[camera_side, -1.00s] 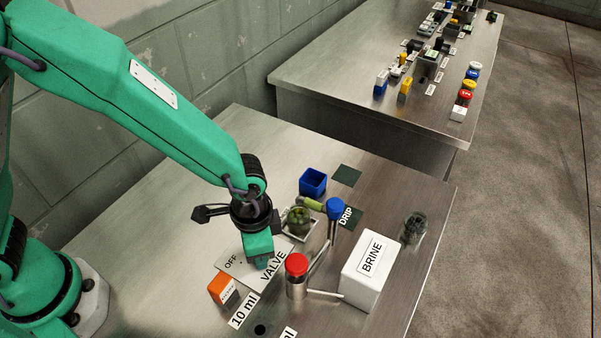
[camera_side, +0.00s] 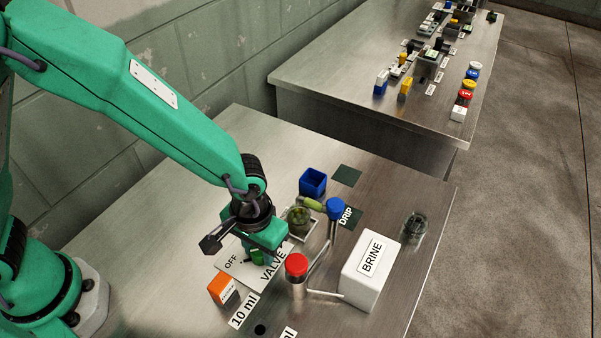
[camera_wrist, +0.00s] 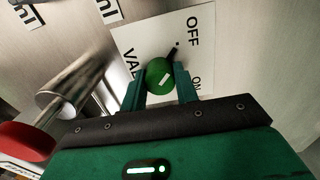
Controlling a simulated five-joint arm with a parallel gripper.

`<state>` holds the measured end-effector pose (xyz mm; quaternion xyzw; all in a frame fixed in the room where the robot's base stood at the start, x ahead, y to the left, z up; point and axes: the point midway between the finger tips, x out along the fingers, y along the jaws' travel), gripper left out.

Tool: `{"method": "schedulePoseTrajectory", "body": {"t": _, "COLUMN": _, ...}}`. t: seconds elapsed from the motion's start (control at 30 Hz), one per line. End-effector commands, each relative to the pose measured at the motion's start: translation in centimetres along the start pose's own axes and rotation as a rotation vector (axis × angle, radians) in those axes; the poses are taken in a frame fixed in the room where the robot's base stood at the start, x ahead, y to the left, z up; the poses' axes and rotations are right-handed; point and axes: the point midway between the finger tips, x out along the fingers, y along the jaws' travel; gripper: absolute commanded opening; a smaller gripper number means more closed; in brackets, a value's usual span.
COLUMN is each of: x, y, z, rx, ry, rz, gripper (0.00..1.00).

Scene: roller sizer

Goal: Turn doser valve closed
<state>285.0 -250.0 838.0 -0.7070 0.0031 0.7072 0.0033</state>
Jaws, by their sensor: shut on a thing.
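The doser valve is a round green knob (camera_wrist: 159,72) with a white mark and a dark lever pointing toward the word OFF on the white VALVE plate (camera_wrist: 138,40). The plate carries OFF and ON labels in the wrist view. My gripper (camera_wrist: 162,88) is shut on the knob, one green finger on each side. In the side view my gripper (camera_side: 256,256) is low over the VALVE plate (camera_side: 233,271), and the knob is mostly hidden by the fingers and wrist.
A red-capped metal cylinder (camera_side: 297,280) with pipes stands close to the right of my gripper. Behind it are a jar of green pieces (camera_side: 299,221) and a blue cup (camera_side: 313,182). A white BRINE box (camera_side: 370,270) stands right; an orange block (camera_side: 221,289) sits in front.

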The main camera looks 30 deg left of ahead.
Motion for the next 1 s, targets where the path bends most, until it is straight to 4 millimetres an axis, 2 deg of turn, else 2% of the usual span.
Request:
{"method": "schedulePoseTrajectory", "body": {"t": 0.5, "x": -0.12, "y": 0.02, "z": -0.05, "rx": -0.027, "ry": 0.001, "rz": 0.001, "gripper": 0.07}}
{"method": "schedulePoseTrajectory", "body": {"t": 0.53, "x": -0.12, "y": 0.02, "z": -0.05, "rx": -0.027, "ry": 0.001, "rz": 0.001, "gripper": 0.36}}
{"method": "schedulePoseTrajectory", "body": {"t": 0.6, "x": -0.10, "y": 0.01, "z": -0.05, "rx": -0.026, "ry": 0.001, "rz": 0.001, "gripper": 0.49}}
{"method": "schedulePoseTrajectory", "body": {"t": 1.0, "x": -0.21, "y": 0.01, "z": -0.03, "rx": -0.025, "ry": 0.001, "rz": 0.001, "gripper": 0.52}}
